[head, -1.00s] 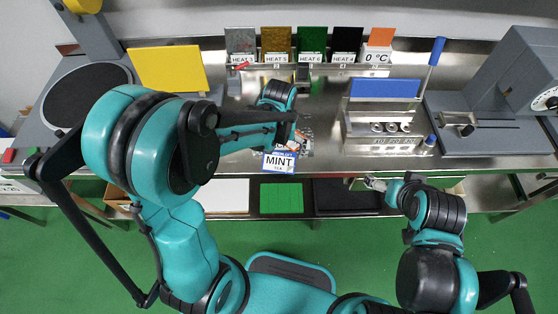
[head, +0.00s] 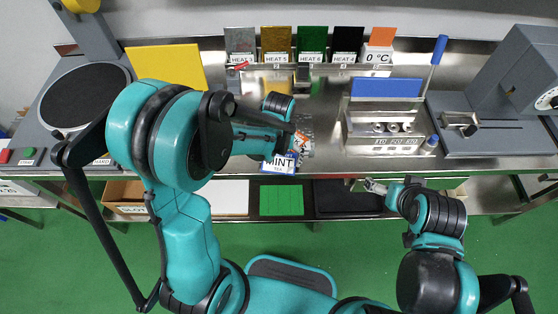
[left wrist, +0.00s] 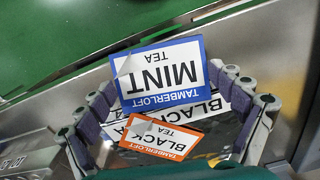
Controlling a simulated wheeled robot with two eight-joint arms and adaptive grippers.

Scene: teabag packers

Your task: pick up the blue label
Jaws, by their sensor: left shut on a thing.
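The blue label (head: 279,167) is a blue-and-white card reading MINT TEA, at the bench's front edge in the head view. It also shows in the left wrist view (left wrist: 157,72), upside down. My left gripper (head: 287,152) is shut on it, with grey fingers at its two side edges in the left wrist view; the arm hides part of this in the head view. An orange-bordered BLACK TEA label (left wrist: 158,138) and a white BLACK label (left wrist: 212,106) lie behind and below it. My right gripper (head: 374,186) is off the front edge, with its jaws too small to judge.
A steel block with a blue panel (head: 386,88) stands right of centre. Colored HEAT plates (head: 313,42) line the back. A yellow panel (head: 165,68) is at left, and a grey machine (head: 510,85) at right. A green mat (head: 281,199) lies on the lower shelf.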

